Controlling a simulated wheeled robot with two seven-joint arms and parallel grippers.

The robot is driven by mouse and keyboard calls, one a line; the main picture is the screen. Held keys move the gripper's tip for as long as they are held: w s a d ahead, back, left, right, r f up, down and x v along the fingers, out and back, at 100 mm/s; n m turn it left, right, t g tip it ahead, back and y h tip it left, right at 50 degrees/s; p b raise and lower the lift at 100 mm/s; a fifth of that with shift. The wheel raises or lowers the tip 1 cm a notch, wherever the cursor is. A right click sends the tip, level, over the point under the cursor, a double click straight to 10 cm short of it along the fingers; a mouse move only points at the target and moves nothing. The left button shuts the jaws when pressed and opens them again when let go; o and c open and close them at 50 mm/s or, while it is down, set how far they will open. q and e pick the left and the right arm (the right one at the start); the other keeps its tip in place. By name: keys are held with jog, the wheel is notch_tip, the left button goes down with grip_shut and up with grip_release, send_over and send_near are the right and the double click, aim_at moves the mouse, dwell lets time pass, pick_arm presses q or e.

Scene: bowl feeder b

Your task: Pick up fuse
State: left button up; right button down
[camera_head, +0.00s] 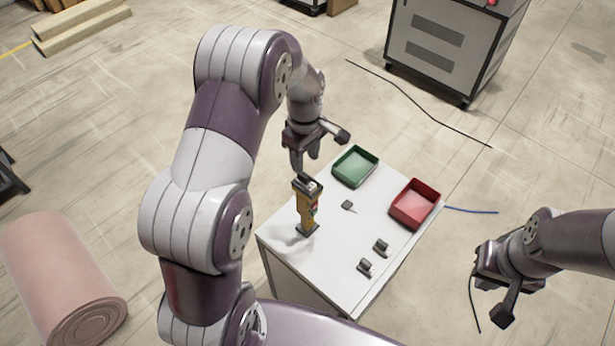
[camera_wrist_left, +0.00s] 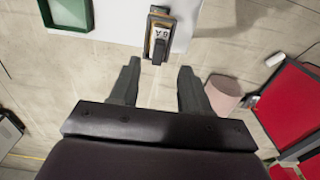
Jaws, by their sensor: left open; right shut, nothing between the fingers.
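A yellow upright holder (camera_head: 307,212) stands near the left edge of the white table (camera_head: 345,265), with a dark and grey piece on top (camera_head: 311,186). In the left wrist view a dark piece on the yellow part, marked like "8A" (camera_wrist_left: 160,38), lies just beyond the fingertips. It may be the fuse; I cannot tell for sure. My left gripper (camera_head: 305,160) is open and empty, above and behind the holder; its two fingers also show in the left wrist view (camera_wrist_left: 159,72). My right gripper (camera_head: 486,284) is shut and empty, off the table's right side.
A green tray (camera_head: 338,178) and a red tray (camera_head: 402,216) lie at the table's back and right. Small dark parts (camera_head: 347,205), (camera_head: 381,247), (camera_head: 366,266) lie on the table. A grey cabinet (camera_head: 440,50) and a pink roll (camera_head: 60,275) stand on the floor.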

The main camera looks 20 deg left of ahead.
aim_at(305, 175)
pick_arm(q)
jog(key=shift+a+f+p, duration=0.2)
jog(key=shift+f, duration=0.35)
jog(key=shift+a+f+p, duration=0.15)
jog(key=shift+f, duration=0.35)
jog(key=f, duration=0.1)
jog(key=f+p, duration=0.2)
jog(key=f, duration=0.1)
jog(key=shift+d, duration=0.35)
jog(key=shift+w+f, duration=0.1)
jog(key=shift+f, duration=0.35)
jog(key=shift+a+f, duration=0.1)
grip_shut()
